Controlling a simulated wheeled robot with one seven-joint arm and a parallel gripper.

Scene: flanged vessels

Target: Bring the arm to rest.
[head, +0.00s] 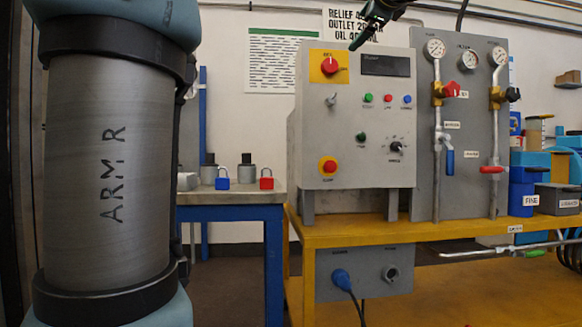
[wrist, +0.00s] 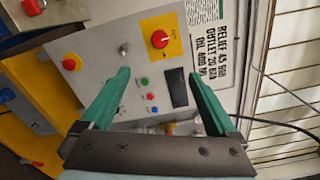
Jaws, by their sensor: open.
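My gripper (wrist: 159,74) shows in the wrist view as two green fingers spread apart, with nothing between them. The grey control box (wrist: 115,45) lies beyond the fingers and looks tilted in that view. In the head view my gripper (head: 368,28) is at the top, partly cut off by the frame, in front of the wall sign and the upper edge of the control box (head: 315,110). Whether it touches the box cannot be told. A large grey link of my own arm, marked ARM R, fills the left side of the head view.
The control box stands on a yellow bench (head: 430,232). A gauge panel (head: 465,120) with valves is beside it. A blue table (head: 235,205) holds a blue padlock (head: 222,182) and a red padlock (head: 266,182). Blue bins (head: 522,190) stand at the right.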

